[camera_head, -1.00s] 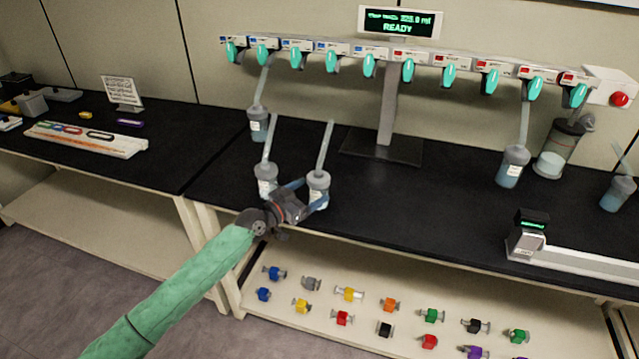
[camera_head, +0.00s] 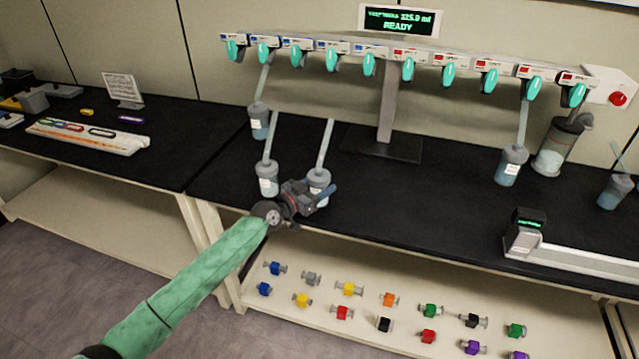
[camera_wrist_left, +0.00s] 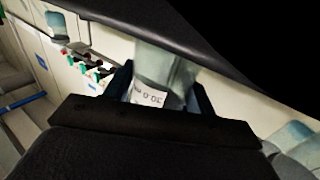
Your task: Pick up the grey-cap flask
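A grey-cap flask (camera_head: 319,176) stands upright near the front edge of the bench, with a pale tube rising from its cap. My left gripper (camera_head: 317,193) is at its body and covers part of it. In the left wrist view the flask body (camera_wrist_left: 170,75), with a white label, lies between the two dark blue fingers (camera_wrist_left: 163,92). The fingers look open on either side of it; contact is not clear. Two similar grey-cap flasks stand to its left, one close beside it (camera_head: 267,180) and one farther back (camera_head: 258,122). My right gripper is not in view.
A manifold with teal valves (camera_head: 408,70) spans the back. Another flask (camera_head: 510,167) and a clear cylinder (camera_head: 556,150) stand at right, behind a scale-like device (camera_head: 525,235). Several coloured stoppers lie on the lower shelf (camera_head: 260,318). The bench middle (camera_head: 420,200) is clear.

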